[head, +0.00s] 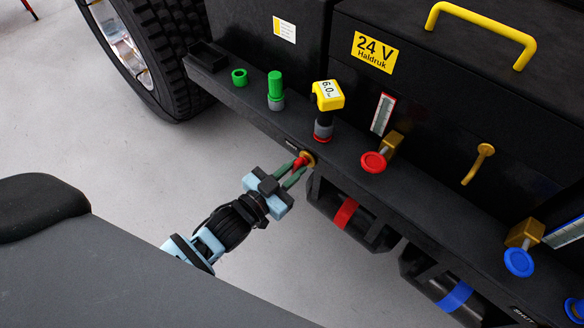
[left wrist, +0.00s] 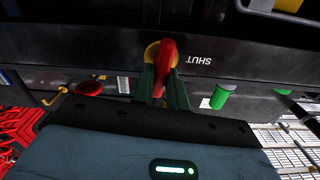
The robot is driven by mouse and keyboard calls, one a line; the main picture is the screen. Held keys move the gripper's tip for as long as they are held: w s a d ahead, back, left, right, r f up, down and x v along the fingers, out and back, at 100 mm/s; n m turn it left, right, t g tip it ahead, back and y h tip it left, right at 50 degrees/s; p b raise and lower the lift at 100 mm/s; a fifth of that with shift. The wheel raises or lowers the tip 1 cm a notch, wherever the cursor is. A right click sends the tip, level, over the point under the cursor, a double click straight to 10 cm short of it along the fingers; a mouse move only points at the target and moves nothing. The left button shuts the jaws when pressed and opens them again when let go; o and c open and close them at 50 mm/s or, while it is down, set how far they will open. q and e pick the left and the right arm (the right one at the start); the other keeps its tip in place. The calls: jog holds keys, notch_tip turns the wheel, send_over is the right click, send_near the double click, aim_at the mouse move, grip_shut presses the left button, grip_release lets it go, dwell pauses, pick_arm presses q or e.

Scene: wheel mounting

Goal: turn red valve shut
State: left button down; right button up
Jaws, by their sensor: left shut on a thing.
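A red valve lever (head: 299,163) with a brass fitting (head: 309,157) sits on the front face of the black ledge. My left gripper (head: 291,176) has its green fingers shut on the red lever. In the left wrist view the red lever (left wrist: 167,60) stands roughly upright between the fingers (left wrist: 162,88), in front of its brass disc (left wrist: 151,54). A "SHUT" label (left wrist: 200,59) is on the ledge beside the lever. The fingers hide part of the lever. My right gripper is not in view.
On the ledge stand a green ring (head: 239,77), a green cylinder (head: 275,88) and a yellow gauge (head: 328,95). A red round knob (head: 373,162) is to the right, with a blue knob (head: 518,262) farther along. Black cylinders with red (head: 345,212) and blue (head: 455,296) bands hang below.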

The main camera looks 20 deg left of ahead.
pick_arm(q)
jog(key=m+p, duration=0.1)
jog(key=m, duration=0.1)
jog(key=shift+d+m, duration=0.1)
jog(key=shift+m, duration=0.2)
jog(key=m, duration=1.3)
jog(key=shift+s+d+f+m+p, duration=0.1)
jog(key=shift+d+f+m+p, duration=0.1)
jog(key=shift+f+m+p, duration=0.15)
jog(key=c, duration=1.4)
grip_release()
jog(key=v, duration=0.8)
